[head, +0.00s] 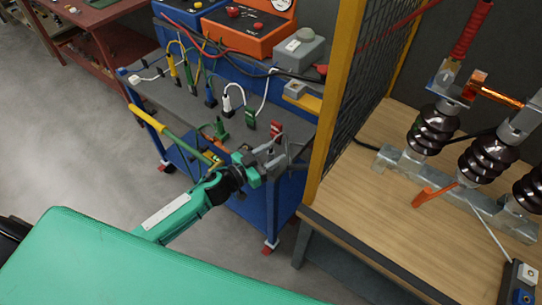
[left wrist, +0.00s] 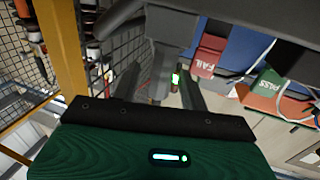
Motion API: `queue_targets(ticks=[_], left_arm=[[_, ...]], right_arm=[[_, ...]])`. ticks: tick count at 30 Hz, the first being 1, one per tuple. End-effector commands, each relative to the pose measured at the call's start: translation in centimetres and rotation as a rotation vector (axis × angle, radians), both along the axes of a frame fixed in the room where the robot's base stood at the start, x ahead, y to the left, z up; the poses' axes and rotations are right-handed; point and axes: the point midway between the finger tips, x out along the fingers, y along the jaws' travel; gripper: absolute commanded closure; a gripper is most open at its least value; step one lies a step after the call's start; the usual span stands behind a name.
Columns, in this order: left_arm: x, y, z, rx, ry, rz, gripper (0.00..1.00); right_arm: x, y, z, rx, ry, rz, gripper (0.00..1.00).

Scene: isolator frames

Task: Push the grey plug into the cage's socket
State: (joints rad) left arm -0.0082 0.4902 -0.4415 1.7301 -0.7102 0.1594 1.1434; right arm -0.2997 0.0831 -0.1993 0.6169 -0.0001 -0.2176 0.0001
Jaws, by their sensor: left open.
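My left gripper (head: 275,158) is open at the trolley's right front corner, close to the red tag (head: 276,131). In the left wrist view its fingers (left wrist: 178,90) point away with a small green-lit thing between or beyond them. The red tag reads FAIL (left wrist: 208,56) there, right of the fingers. I cannot surely pick out the grey plug; it may be hidden by the gripper. A small grey box (head: 295,88) on a yellow bracket (head: 303,102) beside the cage post looks like the cage's socket. My right gripper is not in view.
The blue trolley's dark top (head: 180,105) holds several coloured leads and a white plug (head: 146,78). The orange tester (head: 250,28) stands behind. The cage's yellow post (head: 335,100) and mesh stand right of the gripper, beside a wooden bench (head: 350,210) with dark insulators (head: 433,130).

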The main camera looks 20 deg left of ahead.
Motion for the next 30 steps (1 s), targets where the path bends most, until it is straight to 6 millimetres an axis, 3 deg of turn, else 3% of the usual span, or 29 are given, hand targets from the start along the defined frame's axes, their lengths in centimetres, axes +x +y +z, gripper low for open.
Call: queue_targets(ticks=[6,13,23,30], left_arm=[[0.0,0.0,0.0,0.001,-0.001,0.0,0.56],[0.0,0.0,0.0,0.001,-0.001,0.0,1.0],[0.1,0.0,0.5,0.001,-0.002,-0.001,1.0],[0.1,0.0,4.2,0.004,-0.006,-0.003,1.0]], right_arm=[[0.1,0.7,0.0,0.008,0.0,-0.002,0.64],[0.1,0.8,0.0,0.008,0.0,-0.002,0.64],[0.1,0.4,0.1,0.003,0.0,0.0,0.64],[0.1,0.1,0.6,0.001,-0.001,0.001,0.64]])
